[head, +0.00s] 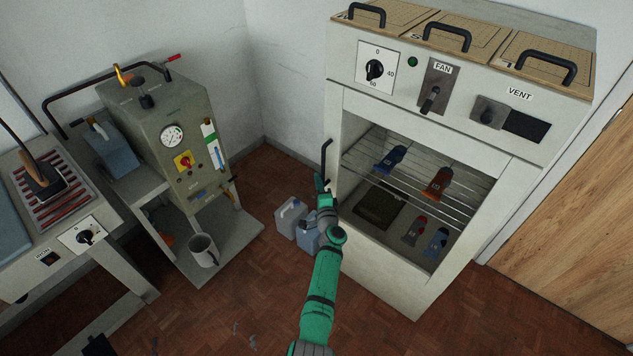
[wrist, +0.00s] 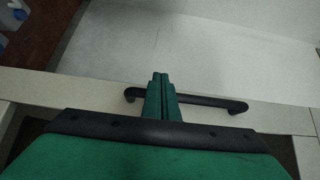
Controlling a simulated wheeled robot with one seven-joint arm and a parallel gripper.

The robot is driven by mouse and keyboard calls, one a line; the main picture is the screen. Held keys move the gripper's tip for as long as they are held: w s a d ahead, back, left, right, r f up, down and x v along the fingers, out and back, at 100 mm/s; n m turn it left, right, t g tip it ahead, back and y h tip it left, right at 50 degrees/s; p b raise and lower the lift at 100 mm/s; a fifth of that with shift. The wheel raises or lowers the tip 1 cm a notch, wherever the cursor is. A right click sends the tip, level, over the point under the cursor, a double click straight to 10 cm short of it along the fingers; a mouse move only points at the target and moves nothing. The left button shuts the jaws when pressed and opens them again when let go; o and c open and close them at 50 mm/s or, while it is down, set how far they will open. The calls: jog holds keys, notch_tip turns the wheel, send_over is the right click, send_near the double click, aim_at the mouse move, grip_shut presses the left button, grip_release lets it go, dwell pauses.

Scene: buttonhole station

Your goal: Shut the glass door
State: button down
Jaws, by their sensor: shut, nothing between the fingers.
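The glass door (head: 338,135) is on the front of the pale cabinet. It looks flush or nearly flush with the cabinet front; I cannot tell whether a small gap is left. Its black bar handle (head: 325,160) stands upright on the left edge and shows in the wrist view (wrist: 212,104) as a bar across the pale frame. My gripper (head: 322,183) is shut and empty at the lower part of the handle.
Wire shelves in the cabinet (head: 465,268) hold several coloured items. Jerrycans (head: 291,217) stand on the floor left of the cabinet. A grey machine (head: 165,125) with a gauge and a mug (head: 203,250) are further left. A wooden door (head: 572,230) is at right. Floor in front is mostly clear.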

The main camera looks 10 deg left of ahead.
jog(key=s+a, duration=0.9)
jog(key=s, duration=0.2)
jog(key=s+d+f+n+h, duration=0.25)
jog(key=s+d+f, duration=0.45)
jog(key=s+d, duration=0.5)
jog(key=s+d+f+n+g+h, duration=0.1)
jog(key=s+d+n, duration=0.1)
jog(key=s+d, duration=0.55)
jog(key=s+d+n+h, duration=0.1)
jog(key=s+d+n, duration=0.25)
jog(key=s, duration=0.65)
jog(key=s+d+r+n+h, duration=0.1)
jog(key=s+d+r, duration=0.15)
jog(key=s, duration=0.45)
jog(key=s+d+r+n+h, duration=0.1)
jog(key=s+d+r, duration=0.15)
jog(key=s, duration=0.45)
jog(key=s+a+r+n, duration=0.2)
jog(key=s+r+n, duration=0.1)
jog(key=s+r, duration=0.8)
notch_tip(320, 180, up, 2)
jog(key=shift+s+r, duration=0.1)
jog(key=shift+s, duration=0.1)
jog(key=shift+h, duration=0.25)
